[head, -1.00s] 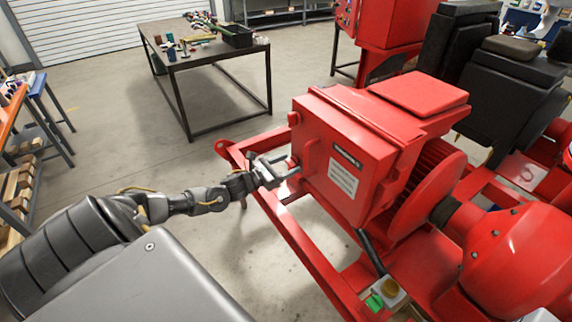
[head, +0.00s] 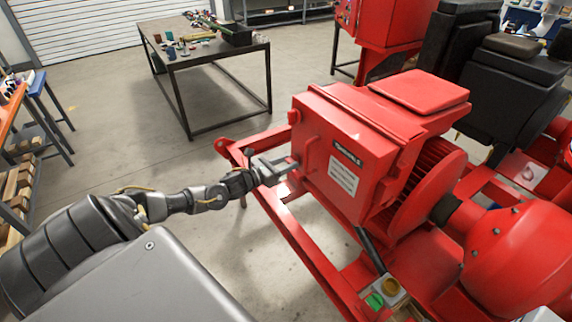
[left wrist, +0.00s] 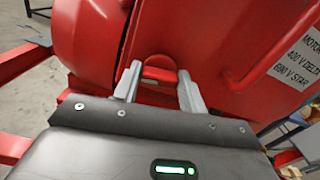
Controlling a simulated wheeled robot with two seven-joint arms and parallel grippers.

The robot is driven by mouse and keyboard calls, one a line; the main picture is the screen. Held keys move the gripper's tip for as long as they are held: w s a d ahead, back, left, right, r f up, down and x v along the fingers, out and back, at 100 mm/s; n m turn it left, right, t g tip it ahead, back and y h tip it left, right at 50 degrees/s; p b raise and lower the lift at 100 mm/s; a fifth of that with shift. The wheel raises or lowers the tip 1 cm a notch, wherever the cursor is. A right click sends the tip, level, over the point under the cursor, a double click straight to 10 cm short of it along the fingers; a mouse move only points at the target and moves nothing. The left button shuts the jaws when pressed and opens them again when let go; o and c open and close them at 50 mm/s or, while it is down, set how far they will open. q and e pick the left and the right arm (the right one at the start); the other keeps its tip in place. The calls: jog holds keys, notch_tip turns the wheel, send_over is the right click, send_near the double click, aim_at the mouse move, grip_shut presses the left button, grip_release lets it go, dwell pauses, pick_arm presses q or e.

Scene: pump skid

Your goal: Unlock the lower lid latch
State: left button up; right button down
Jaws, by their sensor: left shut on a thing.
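My left gripper (head: 290,164) is at the lid's left edge, low down. In the left wrist view its two grey fingers (left wrist: 159,74) stand on either side of the small red lower lid latch (left wrist: 158,66), shut on it. The latch is a rounded tab against the red box side. In the head view the fingers hide the latch. My right gripper is not in view.
The red skid frame (head: 300,245) runs below the box. A dark workbench (head: 190,60) with tools stands behind on the left. Open floor lies between bench and skid.

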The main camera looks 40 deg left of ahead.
pick_arm(q)
jog(key=n, duration=0.3)
jog(key=shift+a+f+n+b, duration=0.1)
jog(key=shift+n+b, duration=0.2)
jog(key=shift+b, duration=0.1)
jog(key=n, duration=0.4)
jog(key=shift+n+b, duration=0.3)
jog(key=shift+b, duration=0.05)
jog(key=n, duration=0.4)
jog(key=shift+a, duration=0.1)
jog(key=shift+f+n, duration=0.1)
jog(key=shift+n, duration=2)
jog(key=o, duration=1)
